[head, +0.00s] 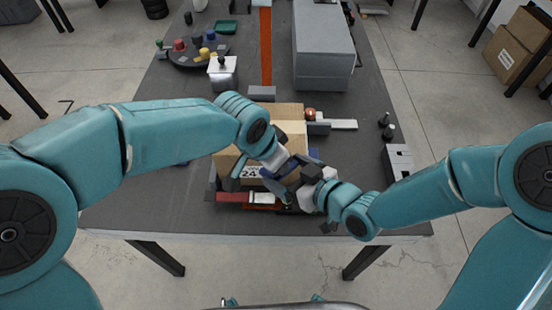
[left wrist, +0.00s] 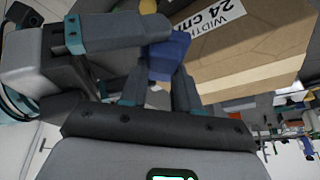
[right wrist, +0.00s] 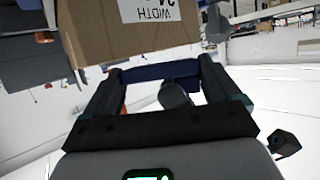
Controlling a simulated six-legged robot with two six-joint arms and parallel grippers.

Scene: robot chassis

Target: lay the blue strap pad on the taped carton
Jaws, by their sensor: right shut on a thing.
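The taped carton (head: 287,112) is a brown box with a lighter tape band, standing on the near part of the table. It also shows in the left wrist view (left wrist: 250,55) and the right wrist view (right wrist: 105,35), with a white width label on its side. The blue strap pad (right wrist: 160,71) spans between the fingers of my right gripper (right wrist: 160,82), beside the carton. In the left wrist view the pad (left wrist: 168,58) sits at the fingertips of my left gripper (left wrist: 165,80), whose fingers stand apart. In the head view both grippers crowd together at the carton's near side, hiding most of the pad.
A grey box (head: 322,50) stands behind the carton on the right. An orange strip (head: 265,45) runs along the table. A round dark tray (head: 195,52) with coloured pieces is at the back left. A grey block (head: 398,162) and small dark bottles (head: 388,131) stand right.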

